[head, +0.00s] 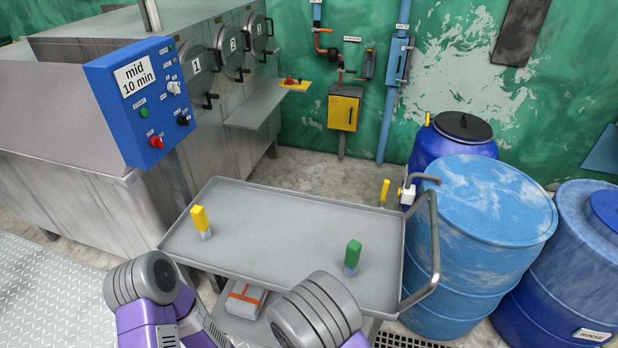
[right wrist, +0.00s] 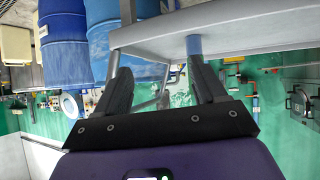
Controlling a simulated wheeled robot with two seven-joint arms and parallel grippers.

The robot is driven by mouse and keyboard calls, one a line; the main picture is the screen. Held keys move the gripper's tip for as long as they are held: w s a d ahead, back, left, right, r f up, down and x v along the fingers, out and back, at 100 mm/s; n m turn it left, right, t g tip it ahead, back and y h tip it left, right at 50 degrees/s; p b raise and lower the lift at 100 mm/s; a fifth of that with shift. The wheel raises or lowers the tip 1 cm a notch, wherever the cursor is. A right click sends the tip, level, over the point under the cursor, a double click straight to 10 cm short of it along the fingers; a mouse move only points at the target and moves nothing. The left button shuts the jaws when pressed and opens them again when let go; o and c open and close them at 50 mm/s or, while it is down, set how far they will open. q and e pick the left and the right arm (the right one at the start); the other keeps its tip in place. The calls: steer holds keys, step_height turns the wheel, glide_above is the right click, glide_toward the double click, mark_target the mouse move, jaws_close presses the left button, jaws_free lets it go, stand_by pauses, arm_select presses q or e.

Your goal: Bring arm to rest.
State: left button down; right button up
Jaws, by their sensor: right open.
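My right gripper (right wrist: 160,92) shows in the right wrist view with its two dark fingers spread apart and nothing between them. A grey edge of what looks like the cart (right wrist: 240,32) shows beyond the fingers; I cannot tell the exact gap. In the head view both of my arms come in at the bottom, in front of the cart (head: 280,190), with only grey and purple links showing. Neither gripper can be made out there. A yellow-topped piece (head: 200,220) stands at the tray's left and a green-topped piece (head: 352,258) stands at its right front.
A blue control box (head: 140,100) marked "mid 10 min" stands left of the cart, before steel drum machines (head: 195,70). Blue barrels (head: 480,210) stand close by the cart's right handle (head: 435,240). A boxed item (head: 245,298) lies on the lower shelf. The tray's middle is clear.

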steer(key=s+d+f+n+g+y, duration=0.2)
steer(key=s+f+g+y, duration=0.3)
steer(key=f, duration=0.5)
steer(key=s+f+n+g+y, duration=0.1)
steer(key=s+f+g+y, duration=0.1)
steer(key=s+y, duration=0.3)
steer(key=shift+s+a+n+g, duration=0.25)
steer(key=shift+s+g, duration=0.35)
steer(key=shift+s, duration=1.1)
steer(key=shift+d, duration=0.1)
